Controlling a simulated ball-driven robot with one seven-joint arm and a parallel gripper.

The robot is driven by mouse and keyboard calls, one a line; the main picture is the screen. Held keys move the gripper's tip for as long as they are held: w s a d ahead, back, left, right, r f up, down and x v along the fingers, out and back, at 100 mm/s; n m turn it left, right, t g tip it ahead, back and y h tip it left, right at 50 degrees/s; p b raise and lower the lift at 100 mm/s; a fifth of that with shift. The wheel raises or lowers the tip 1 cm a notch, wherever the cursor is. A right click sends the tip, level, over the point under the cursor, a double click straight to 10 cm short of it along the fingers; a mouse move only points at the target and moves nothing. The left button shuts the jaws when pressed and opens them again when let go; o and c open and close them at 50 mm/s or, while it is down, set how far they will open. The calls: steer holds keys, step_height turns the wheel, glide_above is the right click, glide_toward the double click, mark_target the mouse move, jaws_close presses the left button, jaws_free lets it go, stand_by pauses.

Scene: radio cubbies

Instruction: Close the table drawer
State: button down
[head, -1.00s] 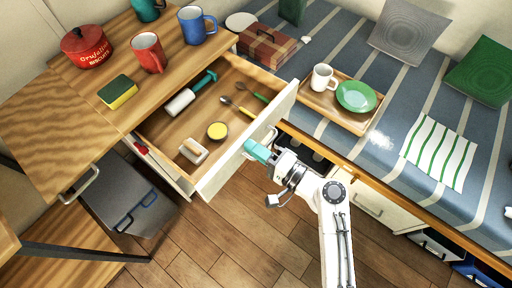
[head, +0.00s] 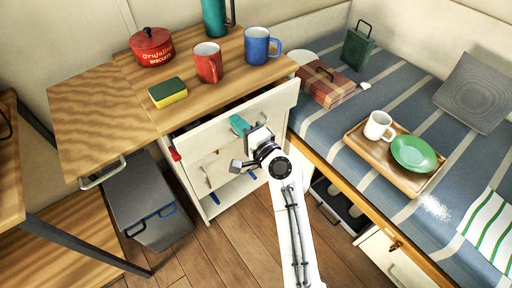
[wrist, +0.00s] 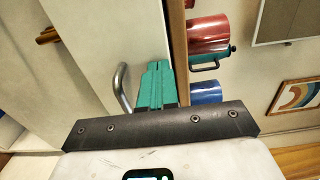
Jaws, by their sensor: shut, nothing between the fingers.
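The table drawer's white front (head: 205,138) stands a little out from the wooden table (head: 207,97), with a narrow dark gap behind its top edge. The inside of the drawer is almost wholly hidden. My gripper (head: 239,124) has teal fingers, shut and empty, at the drawer front near its handle. In the wrist view the shut fingers (wrist: 155,84) lie beside the metal handle (wrist: 122,89), against or very near the white front (wrist: 85,45); I cannot tell whether they touch.
A red mug (head: 208,62), blue mug (head: 261,46), red tin (head: 152,47) and sponge (head: 168,93) stand on the table. The bed (head: 437,110) with a wooden tray (head: 360,142) is at the right. A grey bin (head: 146,197) stands at the lower left. Floor is clear beside my arm.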

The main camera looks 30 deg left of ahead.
mark_target(229, 112)
steer(key=b+x, duration=0.2)
steer(key=x, duration=0.2)
steer(key=shift+a, duration=0.25)
steer(key=shift+w+a+r, duration=0.1)
steer(key=shift+w+r, duration=0.05)
steer(key=shift+w, duration=0.05)
steer(key=shift+r, duration=0.1)
